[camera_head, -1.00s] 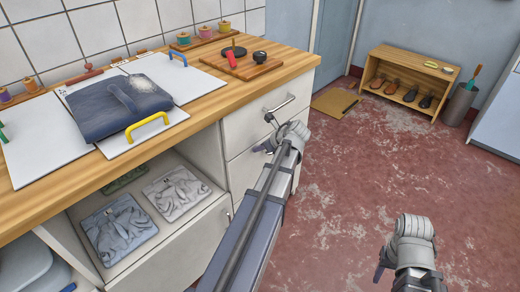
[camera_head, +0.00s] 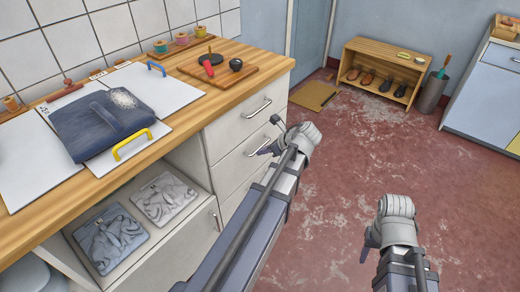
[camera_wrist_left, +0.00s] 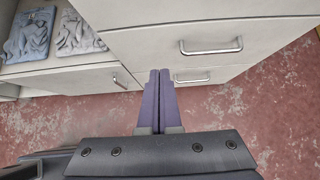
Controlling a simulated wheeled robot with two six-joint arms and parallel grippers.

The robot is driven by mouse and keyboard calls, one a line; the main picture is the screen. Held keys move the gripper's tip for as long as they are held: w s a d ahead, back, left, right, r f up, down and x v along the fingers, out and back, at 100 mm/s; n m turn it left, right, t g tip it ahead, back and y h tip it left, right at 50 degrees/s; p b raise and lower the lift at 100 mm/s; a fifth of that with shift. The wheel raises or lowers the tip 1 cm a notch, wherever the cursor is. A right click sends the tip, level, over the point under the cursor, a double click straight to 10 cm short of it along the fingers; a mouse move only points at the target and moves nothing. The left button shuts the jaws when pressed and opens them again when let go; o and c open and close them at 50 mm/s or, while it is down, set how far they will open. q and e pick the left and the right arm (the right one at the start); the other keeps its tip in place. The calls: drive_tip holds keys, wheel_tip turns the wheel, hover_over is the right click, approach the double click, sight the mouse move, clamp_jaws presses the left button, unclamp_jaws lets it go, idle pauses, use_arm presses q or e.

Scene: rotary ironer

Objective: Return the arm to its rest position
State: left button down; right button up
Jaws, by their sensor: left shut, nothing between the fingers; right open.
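My left arm reaches up the middle of the head view, beside the white drawer cabinet (camera_head: 240,130). Its gripper (camera_head: 264,149) is small and partly hidden by the wrist, overlapping the drawer fronts in the picture. In the left wrist view the two dark purple fingers (camera_wrist_left: 159,75) are pressed together with nothing between them, pointing toward the drawers and their handles. I cannot tell any contact with the cabinet. My right gripper (camera_head: 366,246) is at the lower right over the red floor, mostly hidden by its wrist, with nothing seen in it.
Folded jeans (camera_head: 100,120) lie on a white board on the wooden counter (camera_head: 185,128). Folded clothes (camera_head: 166,198) sit in the open shelf below. A shoe rack (camera_head: 378,70) and grey bin (camera_head: 431,92) stand at the back. The floor (camera_head: 450,180) at right is clear.

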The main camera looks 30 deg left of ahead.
use_arm(q)
drive_tip(key=s+d+r+n+h+p, duration=0.2)
drive_tip(key=s+d+r+n+p, duration=0.2)
drive_tip(key=d+p, duration=0.3)
drive_tip(key=s+d+r+n+h+p, duration=0.3)
drive_tip(key=s+d+r+n+p, duration=0.1)
drive_tip(key=d, duration=1)
drive_tip(key=s+d+r+n+h+p, duration=0.2)
drive_tip(key=s+d+r+n+p, duration=0.3)
drive_tip(key=d+p, duration=0.4)
drive_tip(key=d+r+n, duration=0.1)
drive_tip(key=d+n, duration=0.1)
drive_tip(key=shift+d+r+g+h+p, duration=0.2)
drive_tip(key=shift+d+g+h+p, duration=0.1)
drive_tip(key=shift+d+g+h, duration=0.1)
